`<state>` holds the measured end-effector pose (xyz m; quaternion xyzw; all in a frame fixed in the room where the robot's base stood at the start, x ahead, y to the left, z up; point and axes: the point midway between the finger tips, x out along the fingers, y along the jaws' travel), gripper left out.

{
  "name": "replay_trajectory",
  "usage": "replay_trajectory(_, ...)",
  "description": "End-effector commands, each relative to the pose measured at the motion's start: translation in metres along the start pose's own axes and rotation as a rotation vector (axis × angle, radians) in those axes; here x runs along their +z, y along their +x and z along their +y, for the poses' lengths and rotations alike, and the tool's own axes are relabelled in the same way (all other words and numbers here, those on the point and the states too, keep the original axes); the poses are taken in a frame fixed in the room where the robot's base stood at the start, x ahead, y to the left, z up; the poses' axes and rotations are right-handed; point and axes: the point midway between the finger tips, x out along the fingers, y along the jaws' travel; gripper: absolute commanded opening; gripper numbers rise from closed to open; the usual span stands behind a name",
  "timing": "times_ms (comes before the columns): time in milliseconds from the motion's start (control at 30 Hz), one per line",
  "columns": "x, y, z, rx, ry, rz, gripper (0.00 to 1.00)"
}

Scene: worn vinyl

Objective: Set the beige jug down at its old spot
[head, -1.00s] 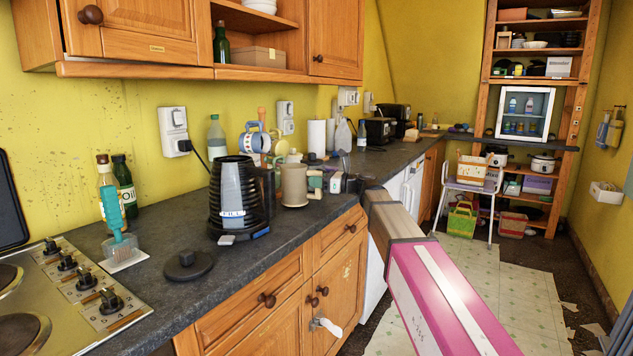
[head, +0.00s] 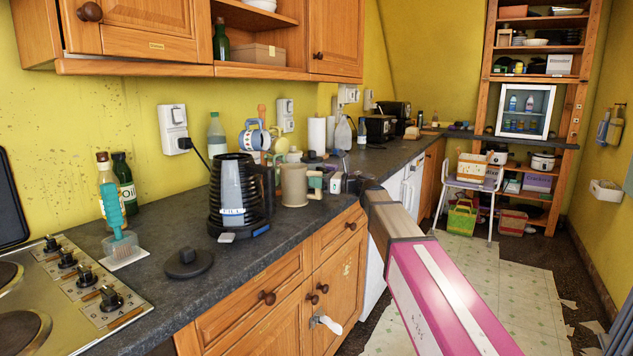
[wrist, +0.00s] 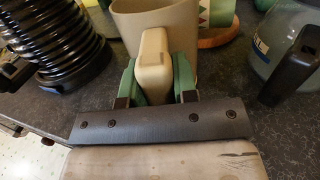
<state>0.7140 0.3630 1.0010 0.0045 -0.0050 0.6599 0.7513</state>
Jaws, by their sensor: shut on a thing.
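The beige jug (head: 294,185) stands upright at the worktop, just right of the black kettle (head: 236,196). I cannot tell whether its base touches the surface. In the wrist view the jug (wrist: 128,22) has its handle toward me. My gripper (wrist: 156,82) has green fingers on both sides of that handle and is shut on it. In the head view my gripper (head: 317,182) is small, at the jug's right side. The jug's base is largely hidden in the wrist view by the handle and fingers.
The kettle (wrist: 50,45) is close on the jug's left in the wrist view. A clear jar (wrist: 288,45) with a dark handle is at right.

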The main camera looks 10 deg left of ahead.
Motion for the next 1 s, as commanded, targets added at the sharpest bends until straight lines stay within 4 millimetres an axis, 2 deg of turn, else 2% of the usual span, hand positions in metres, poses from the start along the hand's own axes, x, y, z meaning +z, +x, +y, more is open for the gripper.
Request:
replay_trajectory(367,-0.0013,0.0,0.0,0.0,0.0,-0.001,0.0)
replay_trajectory(400,-0.0014,0.0,-0.0001,0.0,0.0,-0.001,0.4)
replay_trajectory(467,-0.0014,0.0,0.0,0.0,0.0,-0.001,0.57)
replay_trajectory(1000,-0.0018,0.0,0.0,0.0,0.0,0.001,0.57)
